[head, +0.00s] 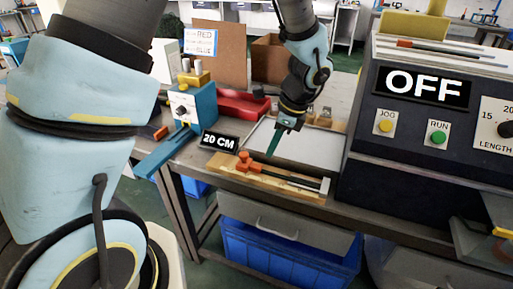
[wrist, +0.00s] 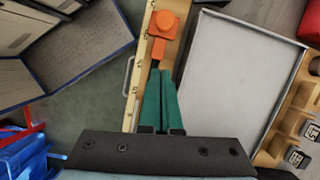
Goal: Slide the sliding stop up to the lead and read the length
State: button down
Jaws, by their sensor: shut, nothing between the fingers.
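The orange sliding stop (head: 247,163) sits near the left end of the wooden measuring board (head: 228,172) at the bench's front edge. In the wrist view the stop (wrist: 163,26) has a round knob and a narrower tongue pointing toward my fingers. A thin dark lead (head: 300,183) appears to lie along the right part of the board; my fingers may hide part of it in the wrist view. My gripper (head: 270,155) points down over the board, right of the stop. Its green fingers (wrist: 158,72) are together and empty; whether they touch the tongue I cannot tell.
A "20 CM" sign (head: 220,141) stands behind the board's left end. A grey tray (head: 310,143) lies directly behind the board. A blue press (head: 192,108) stands left, and a dark machine reading OFF (head: 423,86) stands right. Blue bins (head: 290,255) sit under the bench.

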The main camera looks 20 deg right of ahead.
aim_at(250, 163)
jog(key=shift+w+a+f+p, duration=0.2)
jog(key=shift+w+a+f, duration=0.15)
jog(key=shift+a, duration=0.25)
jog(key=shift+w+a+f+p, duration=0.15)
jog(key=shift+w+a+f, duration=0.05)
jog(key=shift+w+a, duration=0.35)
jog(key=shift+w+a+f+p, duration=0.2)
jog(key=shift+w+a+f, duration=0.15)
jog(key=shift+a, duration=0.3)
jog(key=w+a, duration=0.3)
jog(key=w+a+p, duration=0.1)
jog(key=w+a, duration=0.2)
jog(key=shift+a, duration=0.3)
jog(key=shift+r, duration=0.1)
jog(key=shift+s+d+r+p, duration=0.15)
jog(key=shift+s+d+p, duration=0.05)
jog(key=shift+d+p, duration=0.25)
jog(key=s+d, duration=0.1)
jog(key=s+d+p, duration=0.1)
jog(key=shift+d+r, duration=0.35)
jog(key=b+v, duration=0.2)
jog(key=v, duration=0.7)
jog(key=s+a+r+n+h, duration=0.1)
jog(key=a+n, duration=1)
jog(key=a, duration=0.1)
jog(key=s+a+r+n+h, duration=0.1)
jog(key=s+a+n+h, duration=0.1)
jog(key=a+n, duration=1)
jog(key=shift+a+n, duration=0.3)
jog(key=shift+a, duration=0.05)
